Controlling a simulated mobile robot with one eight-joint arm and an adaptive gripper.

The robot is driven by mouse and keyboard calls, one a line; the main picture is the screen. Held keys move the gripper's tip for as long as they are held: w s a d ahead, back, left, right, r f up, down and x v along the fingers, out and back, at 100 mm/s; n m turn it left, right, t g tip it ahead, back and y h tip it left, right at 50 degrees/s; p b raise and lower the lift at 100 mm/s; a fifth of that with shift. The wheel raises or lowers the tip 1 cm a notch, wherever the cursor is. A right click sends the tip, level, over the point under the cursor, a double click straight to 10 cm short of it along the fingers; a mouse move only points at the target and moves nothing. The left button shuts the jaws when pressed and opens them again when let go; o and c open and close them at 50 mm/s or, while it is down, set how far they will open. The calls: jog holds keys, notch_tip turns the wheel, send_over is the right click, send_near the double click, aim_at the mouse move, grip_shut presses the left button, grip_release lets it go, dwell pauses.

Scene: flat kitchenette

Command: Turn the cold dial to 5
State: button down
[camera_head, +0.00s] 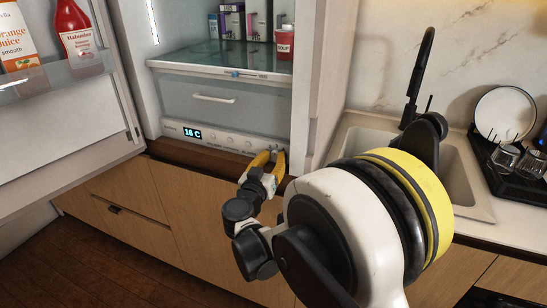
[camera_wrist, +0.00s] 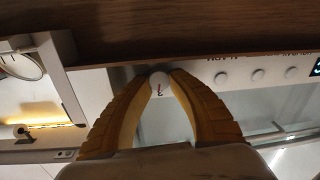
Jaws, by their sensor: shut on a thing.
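The cold dial (camera_wrist: 158,86) is a small round white knob with a dark red mark, too small to read for certain. It sits at one end of the fridge's white control panel (camera_head: 215,138). My gripper (camera_wrist: 160,76) has its yellow fingers closed around the dial, one on each side. In the head view my gripper (camera_head: 270,155) is at the right end of the panel, and its fingers mostly hide the dial. The panel's display (camera_head: 192,133) reads 16 C.
Several white buttons (camera_wrist: 258,75) line the panel beside the dial. The fridge door (camera_head: 70,130) stands open at left. A drawer (camera_head: 225,105) and a shelf with a red cup (camera_head: 284,45) are above. A sink (camera_head: 455,185) and dish rack (camera_head: 510,165) are at right.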

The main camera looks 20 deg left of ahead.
jog(key=shift+d+m, duration=0.15)
jog(key=shift+m, duration=2.65)
jog(key=c, duration=1.2)
grip_release()
jog(key=shift+w, duration=0.1)
jog(key=shift+o, duration=0.2)
jog(key=s, duration=1.2)
jog(key=shift+f, duration=0.3)
